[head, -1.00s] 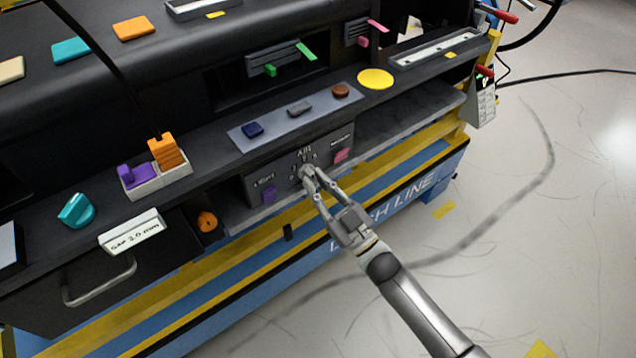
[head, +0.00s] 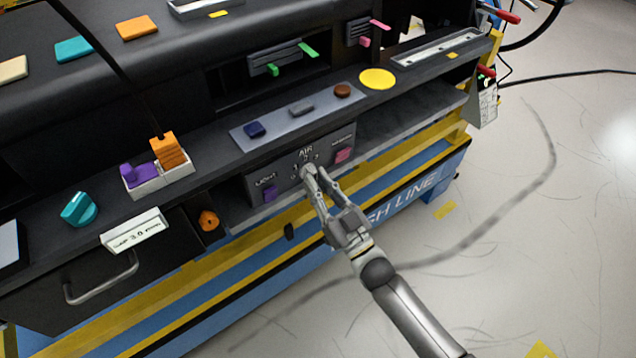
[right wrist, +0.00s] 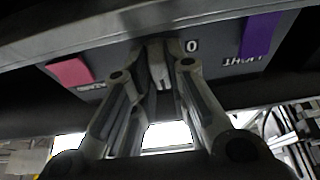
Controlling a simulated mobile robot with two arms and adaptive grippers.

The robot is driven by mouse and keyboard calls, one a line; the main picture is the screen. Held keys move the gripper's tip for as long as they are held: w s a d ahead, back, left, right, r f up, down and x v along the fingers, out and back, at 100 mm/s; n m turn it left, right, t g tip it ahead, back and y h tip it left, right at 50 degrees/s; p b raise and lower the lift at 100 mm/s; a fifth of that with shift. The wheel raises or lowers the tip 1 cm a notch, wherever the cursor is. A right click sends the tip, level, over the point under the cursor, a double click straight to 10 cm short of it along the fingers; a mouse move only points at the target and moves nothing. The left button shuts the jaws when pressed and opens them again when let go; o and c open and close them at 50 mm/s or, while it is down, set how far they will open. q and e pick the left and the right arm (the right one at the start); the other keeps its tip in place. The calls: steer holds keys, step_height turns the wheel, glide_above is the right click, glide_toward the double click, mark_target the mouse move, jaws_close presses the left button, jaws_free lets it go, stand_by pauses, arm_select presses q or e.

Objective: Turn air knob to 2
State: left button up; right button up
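The dark control panel (head: 285,180) below the dashboard shelf is labelled AIR, with small numbers around a grey air knob (right wrist: 158,66). My right gripper (head: 310,174) is at this knob, coming from the lower right. In the right wrist view its two fingers (right wrist: 158,72) close in on both sides of the knob and seem to touch it. A 0 shows beside the knob there. In the head view the fingertips cover most of the knob, so I cannot tell which number it points to. My left gripper is not in view.
On the panel, a purple switch (head: 269,193) is left of the knob and a pink one (head: 343,155) right. A shelf edge with blue, grey and brown buttons lies above. An orange knob (head: 208,221) and a drawer handle (head: 100,280) are further left. Open floor lies right.

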steer(key=o, duration=0.4)
steer(key=v, duration=1.2)
